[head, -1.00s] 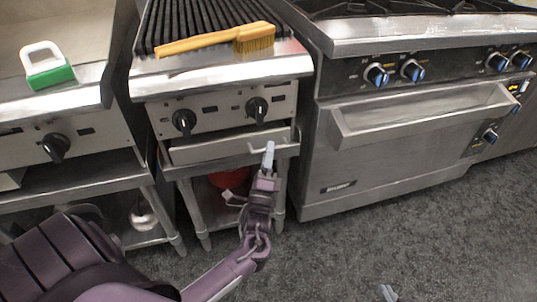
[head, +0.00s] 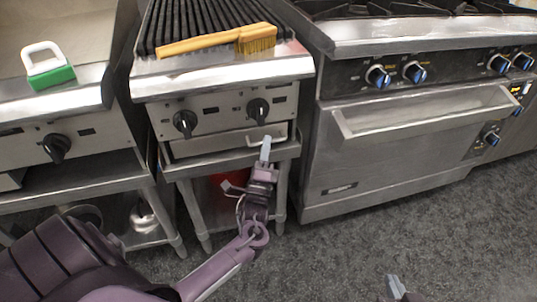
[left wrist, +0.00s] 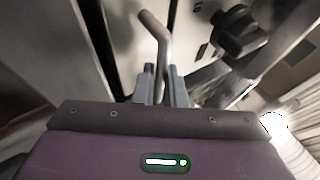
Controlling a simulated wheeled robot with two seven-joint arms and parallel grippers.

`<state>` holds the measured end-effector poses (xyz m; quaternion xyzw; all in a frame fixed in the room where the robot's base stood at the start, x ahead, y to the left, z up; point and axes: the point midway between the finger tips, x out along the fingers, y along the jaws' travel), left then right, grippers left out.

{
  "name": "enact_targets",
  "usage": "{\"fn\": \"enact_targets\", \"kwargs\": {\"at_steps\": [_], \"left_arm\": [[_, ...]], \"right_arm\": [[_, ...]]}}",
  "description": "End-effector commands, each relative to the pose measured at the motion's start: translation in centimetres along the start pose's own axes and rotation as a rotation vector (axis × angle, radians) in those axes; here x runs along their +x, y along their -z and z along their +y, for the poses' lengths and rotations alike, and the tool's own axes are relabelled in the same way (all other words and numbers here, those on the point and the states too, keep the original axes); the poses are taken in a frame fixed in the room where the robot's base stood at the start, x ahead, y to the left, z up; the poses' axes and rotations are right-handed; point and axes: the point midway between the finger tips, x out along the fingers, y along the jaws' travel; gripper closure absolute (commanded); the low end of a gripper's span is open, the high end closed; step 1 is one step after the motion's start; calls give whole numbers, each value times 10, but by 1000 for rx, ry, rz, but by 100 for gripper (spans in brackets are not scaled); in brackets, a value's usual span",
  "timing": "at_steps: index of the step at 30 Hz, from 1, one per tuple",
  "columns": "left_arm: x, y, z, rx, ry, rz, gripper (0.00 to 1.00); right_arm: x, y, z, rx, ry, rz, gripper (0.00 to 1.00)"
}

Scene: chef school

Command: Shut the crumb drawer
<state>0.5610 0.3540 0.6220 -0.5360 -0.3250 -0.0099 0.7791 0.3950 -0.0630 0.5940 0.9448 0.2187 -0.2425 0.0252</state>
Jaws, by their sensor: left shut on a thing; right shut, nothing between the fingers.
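The crumb drawer (head: 205,145) is a flat metal front below the two black knobs of the charbroiler, in the head view. It sits nearly level with the panel above; I cannot tell whether a small gap is left. Its bar handle (head: 280,138) is at the right part of the front. My left gripper (head: 266,148) is shut on the handle; in the left wrist view the grey handle bar (left wrist: 154,28) runs between the two fingers. My right gripper (head: 393,287) is shut and empty, low over the floor at the bottom right.
The charbroiler (head: 220,72) stands on a metal stand, with a yellow brush (head: 215,41) on its grate. A red object (head: 228,188) sits below, partly hidden by my arm. An oven range (head: 395,150) stands close on the right, a griddle (head: 90,90) on the left. Open floor lies in front.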

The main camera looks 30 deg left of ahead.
Motion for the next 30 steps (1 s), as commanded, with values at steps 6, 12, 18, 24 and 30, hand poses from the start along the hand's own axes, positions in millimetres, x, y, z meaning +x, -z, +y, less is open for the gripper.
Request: {"fn": "enact_targets", "kwargs": {"at_steps": [6, 12, 18, 24, 30], "left_arm": [[3, -2, 4, -2, -8, -1, 100], [4, -2, 3, -1, -6, -2, 75], [3, -2, 3, -1, -7, -1, 67], [3, -1, 3, -1, -7, -1, 67], [2, -1, 3, -2, -6, -1, 67]], "right_arm": [[0, 2, 0, 0, -1, 11, 100], [0, 2, 0, -1, -1, 10, 100], [0, 2, 0, -1, -1, 9, 100], [0, 2, 0, -1, -1, 9, 100], [0, 2, 0, -1, -1, 8, 100]]}}
